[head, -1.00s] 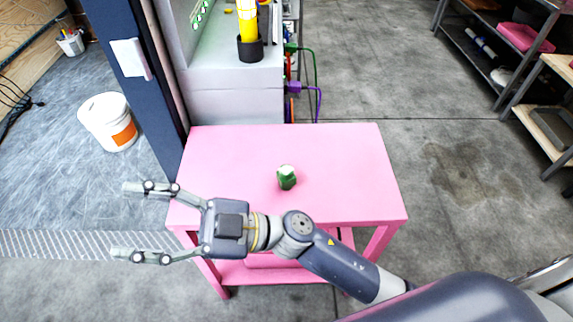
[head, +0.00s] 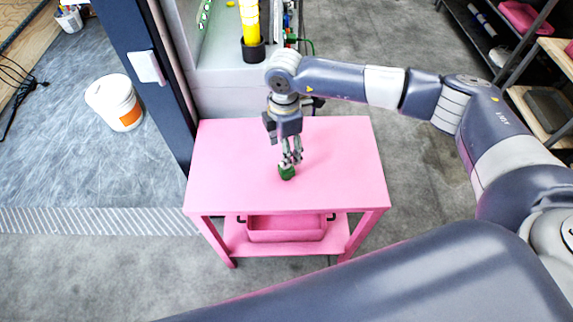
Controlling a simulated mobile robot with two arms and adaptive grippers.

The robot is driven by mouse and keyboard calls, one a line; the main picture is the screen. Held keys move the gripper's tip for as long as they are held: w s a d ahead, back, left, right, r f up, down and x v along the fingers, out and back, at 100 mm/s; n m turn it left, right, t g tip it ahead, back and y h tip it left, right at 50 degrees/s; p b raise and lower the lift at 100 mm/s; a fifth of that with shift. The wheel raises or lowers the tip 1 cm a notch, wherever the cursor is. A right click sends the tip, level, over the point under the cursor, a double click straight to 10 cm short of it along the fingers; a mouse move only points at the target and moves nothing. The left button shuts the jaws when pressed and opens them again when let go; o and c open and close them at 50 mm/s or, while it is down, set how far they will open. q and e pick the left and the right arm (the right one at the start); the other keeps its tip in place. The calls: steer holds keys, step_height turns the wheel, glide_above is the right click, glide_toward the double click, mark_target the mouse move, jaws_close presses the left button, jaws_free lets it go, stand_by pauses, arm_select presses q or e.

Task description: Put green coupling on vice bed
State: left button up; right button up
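The small green coupling (head: 287,174) stands on the pink table (head: 230,180), near the middle of its top. My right gripper (head: 290,164) points down from above, with its fingertips at the coupling's upper part. The fingers hide the coupling's pale top. The fingers look close together from this angle, but I cannot tell whether they are shut on the coupling. My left gripper is not in view. I cannot make out a vice bed in this view.
A grey machine bench (head: 228,90) with a yellow cylinder (head: 250,20) in a black holder stands behind the table. A dark post (head: 150,90) rises at the table's left. A white bucket (head: 112,100) stands farther left. Shelves (head: 505,60) are at the right.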

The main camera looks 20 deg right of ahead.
step_height(320, 180, down, 5)
steer(key=shift+f+p, duration=0.15)
steer(key=shift+p, duration=0.2)
steer(key=shift+d+f, duration=0.1)
steer(key=shift+f, duration=0.3)
step_height(320, 180, down, 4)
steer(key=shift+d+f+p, duration=0.1)
steer(key=shift+f+p, duration=0.1)
steer(key=shift+p, duration=0.45)
steer(key=c, duration=1.2)
steer(key=shift+c, duration=0.2)
